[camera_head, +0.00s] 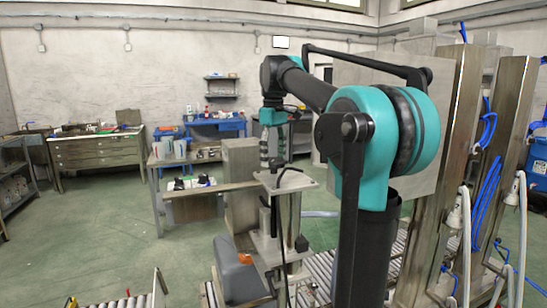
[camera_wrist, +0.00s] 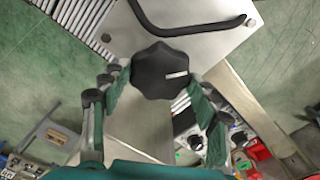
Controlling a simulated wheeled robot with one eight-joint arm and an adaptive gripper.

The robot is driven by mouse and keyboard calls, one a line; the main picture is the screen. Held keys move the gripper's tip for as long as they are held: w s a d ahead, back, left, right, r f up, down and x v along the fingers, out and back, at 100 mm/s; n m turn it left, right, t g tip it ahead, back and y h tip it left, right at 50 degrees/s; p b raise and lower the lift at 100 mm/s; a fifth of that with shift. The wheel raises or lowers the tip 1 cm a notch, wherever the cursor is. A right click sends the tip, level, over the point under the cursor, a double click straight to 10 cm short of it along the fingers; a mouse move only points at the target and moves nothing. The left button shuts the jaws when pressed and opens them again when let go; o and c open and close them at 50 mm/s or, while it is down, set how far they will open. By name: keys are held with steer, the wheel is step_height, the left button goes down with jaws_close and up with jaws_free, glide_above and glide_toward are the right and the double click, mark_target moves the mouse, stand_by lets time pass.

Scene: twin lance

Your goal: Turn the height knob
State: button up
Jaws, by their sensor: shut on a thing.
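The height knob (camera_wrist: 158,71) is a black lobed knob with a white mark, seen in the wrist view at the edge of a grey metal plate. My gripper (camera_wrist: 158,82) has one finger on each side of the knob, and both fingertips press against its sides. In the head view my gripper (camera_head: 273,165) points down over the plate (camera_head: 287,180) at the top of the machine column. The knob is too hidden by the gripper to make out clearly there.
A black bent bar (camera_wrist: 190,28) runs across the plate beside the knob. Steel posts (camera_head: 468,150) with blue hoses stand at the right. A roller conveyor (camera_head: 125,302) lies low in front. A workbench (camera_head: 95,148) stands at the back left, with open green floor before it.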

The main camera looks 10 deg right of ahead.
mark_target(273, 159)
steer(key=n, duration=0.4)
steer(key=shift+n, duration=0.3)
steer(key=n, duration=0.4)
steer(key=shift+n, duration=0.3)
steer(key=o, duration=1.2)
steer(key=shift+s, duration=0.1)
steer(key=shift+c, duration=0.2)
step_height(273, 159, up, 12)
